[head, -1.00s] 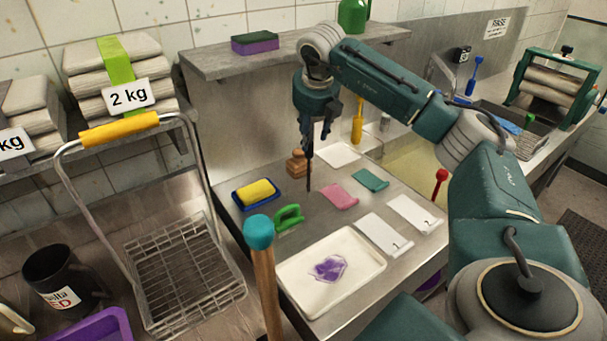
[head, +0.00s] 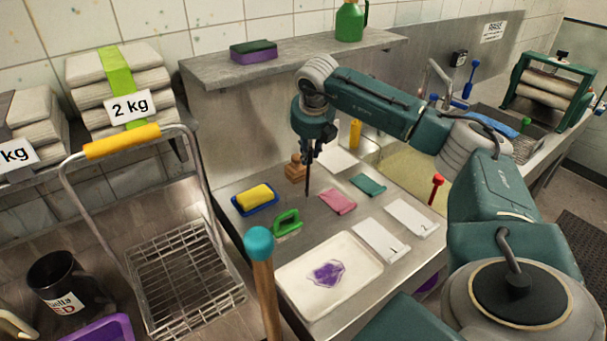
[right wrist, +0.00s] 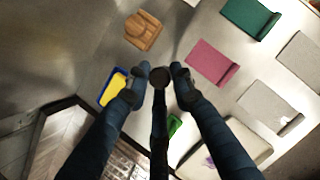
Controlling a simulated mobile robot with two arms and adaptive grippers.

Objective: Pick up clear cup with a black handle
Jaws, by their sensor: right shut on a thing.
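My right gripper (head: 310,152) hangs over the steel bench, pointing down. My left gripper is not in view.
A wire basket (head: 180,275) stands left. A shelf (head: 290,62) runs behind.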

